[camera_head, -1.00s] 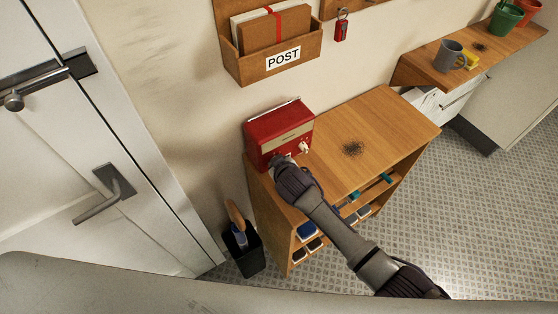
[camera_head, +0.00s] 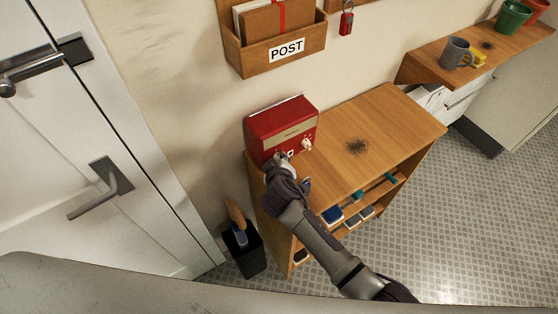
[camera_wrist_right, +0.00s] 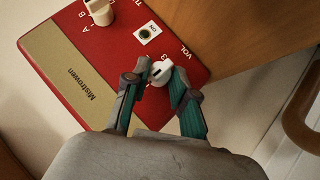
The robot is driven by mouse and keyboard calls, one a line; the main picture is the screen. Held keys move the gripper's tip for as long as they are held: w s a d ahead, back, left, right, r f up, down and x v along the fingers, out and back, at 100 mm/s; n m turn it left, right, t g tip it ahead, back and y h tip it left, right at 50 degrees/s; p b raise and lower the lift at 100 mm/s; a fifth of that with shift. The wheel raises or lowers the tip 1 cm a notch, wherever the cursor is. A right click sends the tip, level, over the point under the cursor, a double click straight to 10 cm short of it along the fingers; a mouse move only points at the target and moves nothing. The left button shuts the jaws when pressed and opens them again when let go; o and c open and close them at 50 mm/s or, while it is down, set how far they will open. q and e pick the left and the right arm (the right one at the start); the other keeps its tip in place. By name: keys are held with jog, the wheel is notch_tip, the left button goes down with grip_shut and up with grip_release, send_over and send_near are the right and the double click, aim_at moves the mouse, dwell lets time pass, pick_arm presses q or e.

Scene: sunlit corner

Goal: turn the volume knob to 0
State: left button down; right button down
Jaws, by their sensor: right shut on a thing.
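The red radio (camera_head: 272,124) stands on the left end of the wooden shelf unit, against the wall. In the right wrist view its red and tan front (camera_wrist_right: 75,62) fills the upper left. The white volume knob (camera_wrist_right: 161,71) lies under the "VOL" label, with a "3" printed beside it. My right gripper (camera_wrist_right: 158,80) is shut on this knob, a finger on either side. In the head view my right gripper (camera_head: 279,161) is at the radio's lower front and hides the knob. The knob's pointer is hard to read. My left gripper is not in view.
The shelf top (camera_head: 385,125) is bare apart from a dark smudge. A wooden post holder (camera_head: 275,47) hangs above the radio.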

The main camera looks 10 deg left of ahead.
jog(key=c, duration=1)
grip_release()
jog(key=shift+o, duration=0.2)
jog(key=v, duration=1.2)
